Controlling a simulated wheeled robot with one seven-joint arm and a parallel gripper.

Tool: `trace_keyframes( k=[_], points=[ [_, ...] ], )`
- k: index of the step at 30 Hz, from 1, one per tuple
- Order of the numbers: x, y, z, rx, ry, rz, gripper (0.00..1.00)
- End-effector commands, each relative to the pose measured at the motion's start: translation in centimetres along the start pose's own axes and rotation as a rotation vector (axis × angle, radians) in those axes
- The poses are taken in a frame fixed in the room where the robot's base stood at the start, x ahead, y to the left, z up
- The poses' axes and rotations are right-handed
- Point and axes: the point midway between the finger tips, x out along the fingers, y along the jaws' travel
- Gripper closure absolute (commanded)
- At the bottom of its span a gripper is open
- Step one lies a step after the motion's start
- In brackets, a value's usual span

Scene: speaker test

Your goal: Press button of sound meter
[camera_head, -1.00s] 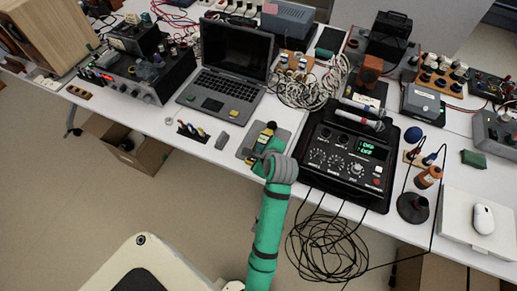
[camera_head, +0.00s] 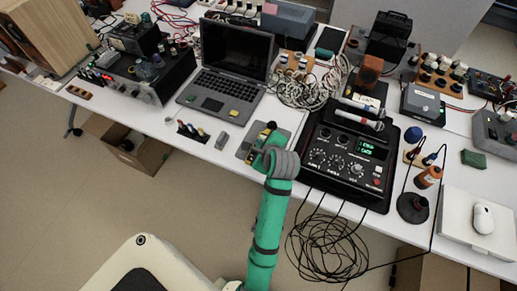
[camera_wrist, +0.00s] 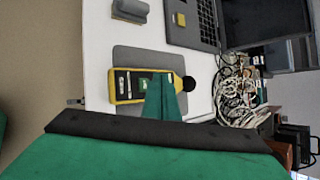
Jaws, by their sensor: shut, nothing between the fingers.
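The sound meter is a yellow and black handheld device with a dark ball tip. It lies on a grey mat (camera_wrist: 140,55) near the table's front edge. In the wrist view the meter (camera_wrist: 126,86) lies lengthwise, its ball tip at the right. My gripper (camera_wrist: 160,82) is shut and empty, its green fingers overlapping the part of the meter nearest the ball tip. Whether they touch it I cannot tell. In the head view the meter (camera_head: 267,131) is partly hidden behind my gripper (camera_head: 262,158).
An open laptop (camera_head: 225,90) stands behind the meter. A black mixer box (camera_head: 342,160) with knobs and a lit display stands close on the right. A small grey block (camera_head: 222,141) lies to the left. Tangled white cables (camera_head: 305,90) lie behind.

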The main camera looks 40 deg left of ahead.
Motion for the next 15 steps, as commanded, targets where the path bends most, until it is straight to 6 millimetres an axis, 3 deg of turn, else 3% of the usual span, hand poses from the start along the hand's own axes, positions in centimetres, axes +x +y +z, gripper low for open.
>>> trace_keyframes(
  k=[15],
  points=[
    [-3.0,-2.2,2.2,0.0,0.0,-0.001,1.0]
  ],
)
